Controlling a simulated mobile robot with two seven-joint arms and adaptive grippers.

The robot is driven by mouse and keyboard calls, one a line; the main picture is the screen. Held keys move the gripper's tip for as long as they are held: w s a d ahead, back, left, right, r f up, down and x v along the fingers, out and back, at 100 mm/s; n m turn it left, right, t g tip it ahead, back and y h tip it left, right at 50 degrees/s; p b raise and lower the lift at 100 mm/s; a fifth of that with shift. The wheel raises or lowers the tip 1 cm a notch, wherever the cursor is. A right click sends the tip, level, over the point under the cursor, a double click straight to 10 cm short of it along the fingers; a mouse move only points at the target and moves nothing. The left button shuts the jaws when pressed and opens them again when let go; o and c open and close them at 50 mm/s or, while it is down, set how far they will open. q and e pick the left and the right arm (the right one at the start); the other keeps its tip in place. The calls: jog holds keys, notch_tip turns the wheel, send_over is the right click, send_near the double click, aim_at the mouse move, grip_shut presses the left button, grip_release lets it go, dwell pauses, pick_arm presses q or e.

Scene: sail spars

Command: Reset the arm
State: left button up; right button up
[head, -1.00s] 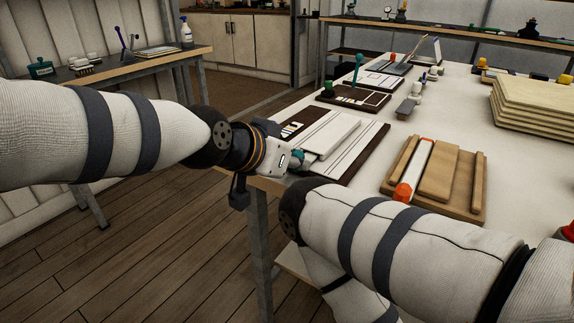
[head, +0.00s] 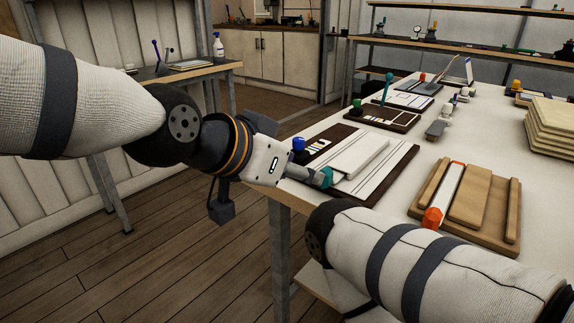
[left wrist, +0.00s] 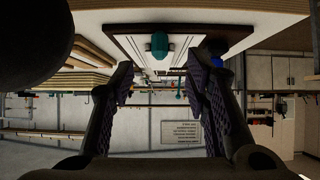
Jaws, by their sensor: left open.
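My left gripper (head: 308,174) is at the near left edge of the table, beside a dark-edged board with white panels (head: 384,178). A teal knob-like piece (head: 325,178) shows right at its tip. In the left wrist view the two fingers of my left gripper (left wrist: 158,85) stand wide apart with nothing between them. The teal piece (left wrist: 158,43) shows beyond them on the board, and I see no contact. A blue-topped piece (head: 298,146) stands at the board's left edge. My right arm crosses the lower right of the head view; its gripper is out of view.
A wooden tray with a white, orange-ended bar (head: 446,195) lies to the right. Stacked wooden boards (head: 552,127) stand further right. Dark boards with a green knob (head: 357,104) and a teal handle (head: 386,88) lie behind. Open floor is at left.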

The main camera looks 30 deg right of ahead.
pick_arm(q)
jog(key=shift+v, duration=1.45)
